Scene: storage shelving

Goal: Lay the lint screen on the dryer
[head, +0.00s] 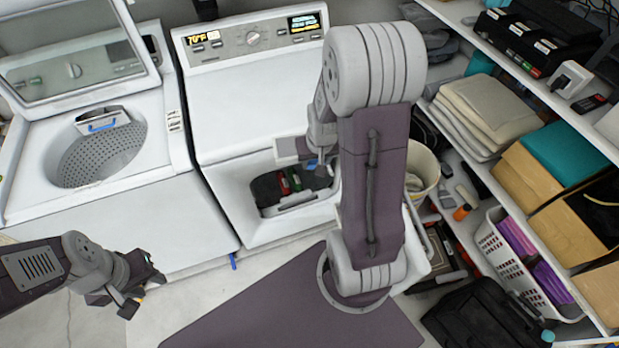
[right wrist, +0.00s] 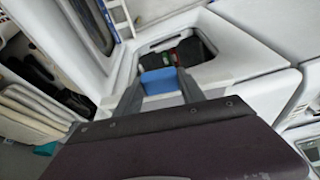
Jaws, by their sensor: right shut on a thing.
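The white dryer (head: 262,82) stands in the middle of the head view, with a bare top and an opening low in its front. My right gripper (head: 316,166) is in front of the dryer, above that opening. It is shut on a small blue piece, which I take for the lint screen (right wrist: 158,82), seen between the fingers in the right wrist view. The rest of the screen is hidden. My left gripper (head: 143,291) is open and empty at the lower left, over the floor and apart from the appliances.
A washer (head: 150,190) with its lid (head: 75,70) up stands left of the dryer; a blue-handled part (head: 103,124) lies at its drum. Dark, red and green items (head: 285,185) lie in the dryer opening. Crowded shelves (head: 500,170) and a white bin (head: 425,165) limit the right side.

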